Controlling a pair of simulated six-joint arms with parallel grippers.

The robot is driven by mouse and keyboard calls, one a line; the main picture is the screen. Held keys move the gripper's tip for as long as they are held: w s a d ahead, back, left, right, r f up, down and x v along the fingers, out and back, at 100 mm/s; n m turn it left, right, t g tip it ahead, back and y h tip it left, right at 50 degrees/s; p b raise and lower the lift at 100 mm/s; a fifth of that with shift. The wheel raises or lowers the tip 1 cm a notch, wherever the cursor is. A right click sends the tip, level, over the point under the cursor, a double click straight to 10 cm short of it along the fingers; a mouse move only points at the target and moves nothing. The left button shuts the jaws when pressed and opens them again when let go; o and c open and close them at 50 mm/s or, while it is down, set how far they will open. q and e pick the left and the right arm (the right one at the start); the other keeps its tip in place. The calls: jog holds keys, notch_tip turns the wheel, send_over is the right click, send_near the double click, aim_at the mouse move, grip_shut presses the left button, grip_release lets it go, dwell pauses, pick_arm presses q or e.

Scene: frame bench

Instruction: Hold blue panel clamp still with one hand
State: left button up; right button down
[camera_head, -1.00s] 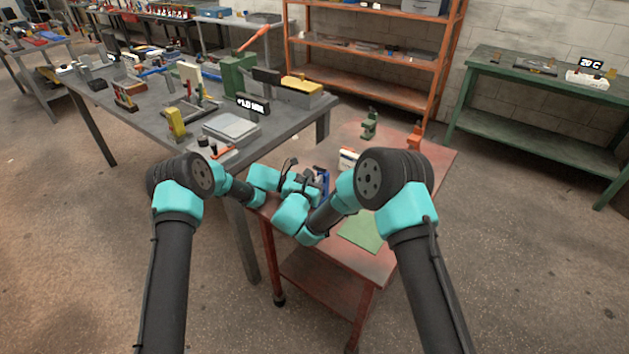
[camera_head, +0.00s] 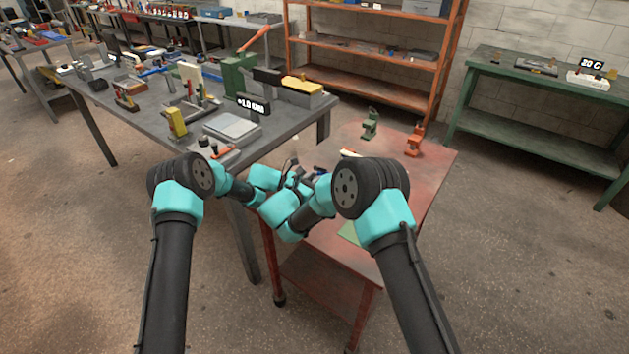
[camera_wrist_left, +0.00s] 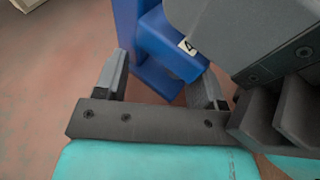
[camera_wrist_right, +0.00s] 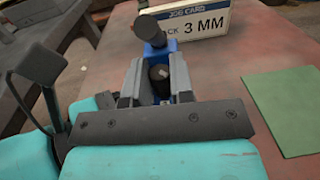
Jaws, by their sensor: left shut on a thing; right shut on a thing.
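The blue panel clamp (camera_wrist_left: 150,60) stands over the red cart, close up in the left wrist view, with a small white tag on it. My left gripper (camera_wrist_left: 163,78) has its fingers on either side of the blue body and is shut on it. That gripper is shut on a dark round part (camera_wrist_right: 159,78), which appears to be the clamp's screw or handle. In the head view my arms hide most of the clamp.
The red cart (camera_head: 425,185) carries a job card (camera_wrist_right: 205,20) reading 3 MM, a green mat (camera_wrist_right: 290,105), a green clamp (camera_head: 370,123) and an orange clamp (camera_head: 414,140). The crowded grey bench (camera_head: 290,125) adjoins at left. The cart's right side is clear.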

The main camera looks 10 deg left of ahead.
jog(key=c, duration=1)
grip_release()
jog(key=v, duration=1.2)
jog(key=shift+s, duration=0.1)
